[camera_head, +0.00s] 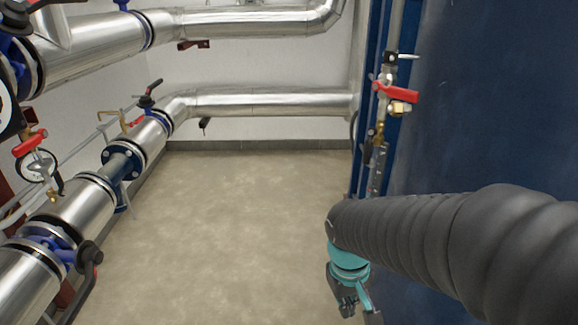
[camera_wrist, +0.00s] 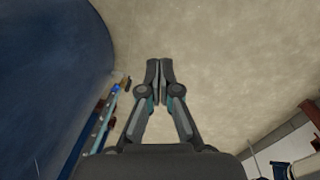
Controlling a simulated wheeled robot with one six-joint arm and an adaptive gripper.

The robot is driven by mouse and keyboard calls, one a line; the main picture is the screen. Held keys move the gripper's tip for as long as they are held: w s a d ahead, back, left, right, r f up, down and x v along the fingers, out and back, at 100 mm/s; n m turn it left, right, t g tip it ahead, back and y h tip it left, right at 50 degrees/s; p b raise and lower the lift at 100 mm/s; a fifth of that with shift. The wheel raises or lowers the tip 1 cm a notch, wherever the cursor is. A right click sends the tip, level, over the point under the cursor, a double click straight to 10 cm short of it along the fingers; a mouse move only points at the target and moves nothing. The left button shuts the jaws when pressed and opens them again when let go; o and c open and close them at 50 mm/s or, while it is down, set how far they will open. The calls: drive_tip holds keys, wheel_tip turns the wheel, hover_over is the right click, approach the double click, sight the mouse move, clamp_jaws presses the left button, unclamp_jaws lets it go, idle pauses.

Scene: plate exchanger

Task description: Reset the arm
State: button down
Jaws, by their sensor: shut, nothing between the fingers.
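My gripper (camera_wrist: 160,72) points down over the bare floor in the wrist view, its two fingertips together with nothing between them. In the head view my gripper (camera_head: 356,306) shows at the lower right, below the teal wrist part of my arm, and its tips are partly cut off by the bottom edge. My arm, in a dark ribbed sleeve, reaches in from the right edge and hides part of the blue panel behind it.
A large blue panel (camera_head: 480,110) stands close on the right, with a red-handled valve (camera_head: 396,92) on its left edge. Silver pipes (camera_head: 270,103) with flanges run along the left and back. The concrete floor (camera_head: 220,230) between is clear.

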drive_tip(key=s+d+r+m+t+p, duration=0.1)
drive_tip(key=s+d+r+t+p, duration=0.1)
drive_tip(key=r, duration=0.6)
drive_tip(key=s+d+r+m+t+y+p, duration=0.1)
drive_tip(key=s+d+r+m+t, duration=0.1)
drive_tip(key=r, duration=0.5)
drive_tip(key=shift+s+d+r+t+p, duration=0.15)
drive_tip(key=shift+s+r+t+p, duration=0.25)
drive_tip(key=shift+s+t, duration=0.45)
